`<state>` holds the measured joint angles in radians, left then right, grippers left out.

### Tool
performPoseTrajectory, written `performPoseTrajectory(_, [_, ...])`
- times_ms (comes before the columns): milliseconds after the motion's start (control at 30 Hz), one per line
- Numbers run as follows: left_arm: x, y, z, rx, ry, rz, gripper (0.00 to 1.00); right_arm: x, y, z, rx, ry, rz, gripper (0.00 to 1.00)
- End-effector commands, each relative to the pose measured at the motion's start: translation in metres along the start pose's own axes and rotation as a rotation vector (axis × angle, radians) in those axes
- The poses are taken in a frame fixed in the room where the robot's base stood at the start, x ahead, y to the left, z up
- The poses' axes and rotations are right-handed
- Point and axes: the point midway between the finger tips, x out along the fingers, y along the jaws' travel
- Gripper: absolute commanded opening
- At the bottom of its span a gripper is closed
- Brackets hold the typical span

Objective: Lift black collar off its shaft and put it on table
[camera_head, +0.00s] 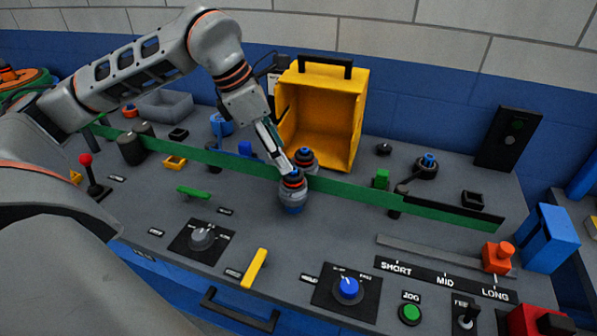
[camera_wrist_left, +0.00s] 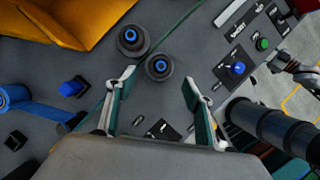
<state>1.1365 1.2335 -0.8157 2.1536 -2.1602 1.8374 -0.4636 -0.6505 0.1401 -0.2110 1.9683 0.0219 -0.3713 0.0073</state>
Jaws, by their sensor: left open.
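Two short posts with blue tops and dark rings stand close together mid-panel. The nearer one (camera_head: 292,190) has a black collar (camera_wrist_left: 158,77) around its blue shaft top (camera_wrist_left: 158,66), with an orange band in the head view. The farther one (camera_head: 306,160) looks much the same and shows in the wrist view (camera_wrist_left: 130,39). I cannot tell for sure which collar is meant. My left gripper (camera_head: 284,163) comes down at a slant over the nearer post. In the wrist view its spread fingers (camera_wrist_left: 159,78) lie either side of that post, seemingly empty; contact is unclear.
A green strip (camera_head: 350,188) runs across the panel beside the posts. A yellow open box (camera_head: 345,130) stands behind them. A yellow bar (camera_head: 256,266), a blue knob (camera_head: 347,287) and a green button (camera_head: 409,313) are in front. A grey jointed part (camera_wrist_left: 298,72) is unclear.

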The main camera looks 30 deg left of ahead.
Motion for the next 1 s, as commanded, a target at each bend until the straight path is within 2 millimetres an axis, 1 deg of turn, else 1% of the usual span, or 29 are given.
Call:
performPoseTrajectory(33, [0.007, -0.001, -0.001, 0.0, 0.002, -0.003, 0.52, 0.0, -0.001, 0.003, -0.001, -0.004, -0.001, 0.74])
performPoseTrajectory(267, [0.025, -0.001, 0.001, 0.001, 0.002, -0.004, 0.52, 0.001, -0.001, 0.002, -0.003, -0.003, -0.001, 0.74])
performPoseTrajectory(500, [0.059, -0.001, 0.002, 0.001, 0.001, -0.004, 0.52, 0.003, 0.001, -0.001, -0.004, 0.005, 0.002, 0.74])
performPoseTrajectory(600, [0.064, -0.001, 0.002, 0.001, 0.001, -0.003, 0.52, 0.003, 0.002, -0.001, -0.005, 0.006, 0.003, 0.74])
performPoseTrajectory(767, [0.064, 0.0, 0.002, 0.001, 0.0, -0.002, 0.52, 0.003, 0.002, -0.002, -0.006, 0.007, 0.004, 0.74])
performPoseTrajectory(800, [0.064, -0.001, 0.002, 0.001, 0.0, -0.002, 0.47, 0.003, 0.003, -0.002, -0.005, 0.007, 0.004, 0.74])
performPoseTrajectory(867, [0.064, 0.0, 0.002, 0.001, 0.0, -0.002, 0.31, 0.003, 0.003, -0.002, -0.006, 0.007, 0.005, 0.74])
performPoseTrajectory(900, [0.064, -0.001, 0.002, 0.001, 0.0, -0.002, 0.21, 0.003, 0.003, -0.002, -0.006, 0.007, 0.005, 0.74])
performPoseTrajectory(933, [0.064, -0.001, 0.002, 0.001, 0.0, -0.002, 0.13, 0.003, 0.003, -0.002, -0.006, 0.007, 0.005, 0.74])
performPoseTrajectory(967, [0.064, -0.001, 0.002, 0.001, 0.0, -0.002, 0.1, 0.003, 0.003, -0.002, -0.005, 0.007, 0.005, 0.74])
performPoseTrajectory(1000, [0.064, -0.001, 0.002, 0.001, 0.0, -0.002, 0.1, 0.003, 0.003, -0.002, -0.005, 0.007, 0.005, 0.74])
